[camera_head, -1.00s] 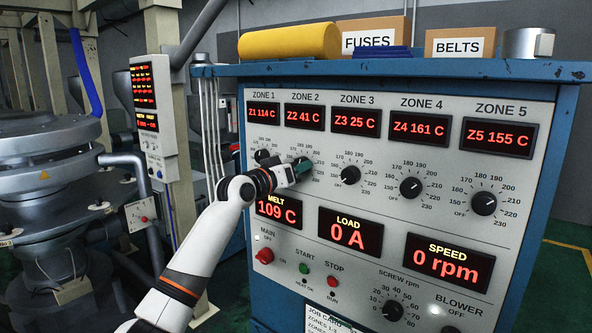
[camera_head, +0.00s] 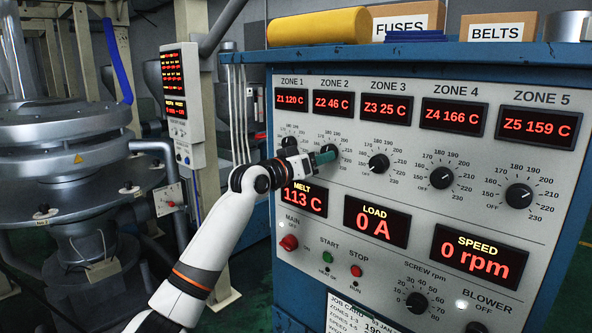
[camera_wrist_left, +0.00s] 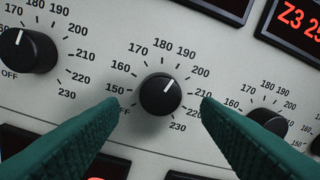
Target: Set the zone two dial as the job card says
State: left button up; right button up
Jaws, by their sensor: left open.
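The zone two dial (camera_wrist_left: 160,95) is a round black knob at the middle of the left wrist view. Its white pointer is tilted up and right, close to the 190 mark. My left gripper (camera_head: 322,157) is in front of this dial in the head view and partly covers it. Its green fingers are open, one on each side of the knob, with gaps between. The zone two display (camera_head: 333,104) reads 46 C. The job card (camera_head: 350,316) is cut off by the bottom edge, and its settings cannot be read for certain. My right gripper is out of view.
The zone one dial (camera_wrist_left: 28,50) and zone three dial (camera_wrist_left: 268,122) flank the middle knob. Displays for melt (camera_head: 303,199) and load (camera_head: 376,222) are below. A red main switch (camera_head: 289,242) is lower left. A yellow roll (camera_head: 318,26) and boxes stand on top.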

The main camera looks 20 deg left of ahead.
pick_arm(q)
jog(key=b+v, duration=0.1)
jog(key=v, duration=0.7)
jog(key=shift+s+b, duration=0.35)
jog(key=shift+a, duration=0.1)
